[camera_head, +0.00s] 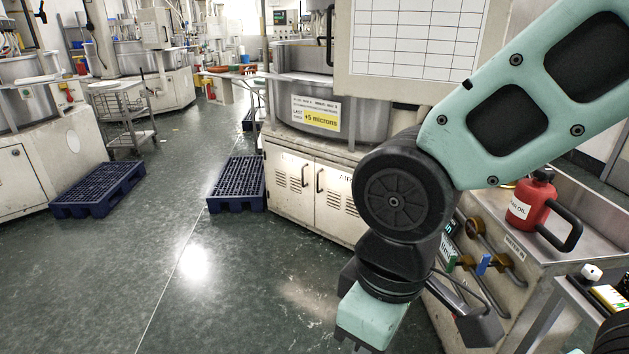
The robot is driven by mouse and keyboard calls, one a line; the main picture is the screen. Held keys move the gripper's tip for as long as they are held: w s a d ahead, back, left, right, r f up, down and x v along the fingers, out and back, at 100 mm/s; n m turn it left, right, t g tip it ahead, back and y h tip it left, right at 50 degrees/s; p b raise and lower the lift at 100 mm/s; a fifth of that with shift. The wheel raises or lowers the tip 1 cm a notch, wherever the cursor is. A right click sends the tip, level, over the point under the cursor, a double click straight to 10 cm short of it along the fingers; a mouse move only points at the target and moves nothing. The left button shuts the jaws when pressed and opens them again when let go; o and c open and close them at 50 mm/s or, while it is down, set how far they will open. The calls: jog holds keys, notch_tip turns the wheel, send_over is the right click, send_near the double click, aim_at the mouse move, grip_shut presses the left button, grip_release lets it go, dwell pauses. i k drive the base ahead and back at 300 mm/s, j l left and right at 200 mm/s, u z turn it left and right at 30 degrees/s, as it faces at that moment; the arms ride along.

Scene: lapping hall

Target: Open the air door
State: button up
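A cream cabinet has double doors below a grey drum-shaped machine. The right-hand door (336,208) carries lettering that starts "AIR", partly hidden behind my arm. It has a dark vertical handle (319,180) near its left edge and louvre vents. The left door (289,184) has a similar handle (304,176). Both doors look shut. My arm comes in from the upper right and covers the right side of the cabinet. My gripper (373,318) hangs low in front of the cabinet, apart from the handles. Its fingers are not clear, so its opening cannot be told.
Blue pallets (237,184) (98,189) lie on the floor to the left. A bench (545,262) with a red oil can (531,203) and hanging tools stands close on the right. The green floor (215,290) left of my gripper is clear.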

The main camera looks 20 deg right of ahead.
aim_at(336, 214)
jog(key=i+j, duration=0.15)
jog(key=i, duration=0.5)
jog(key=i+j, duration=0.15)
jog(key=i, duration=0.45)
jog(key=i+j, duration=0.15)
jog(key=i, duration=0.5)
jog(key=i+j, duration=0.2)
jog(key=i, duration=0.45)
jog(key=i+j, duration=0.15)
jog(key=i, duration=0.5)
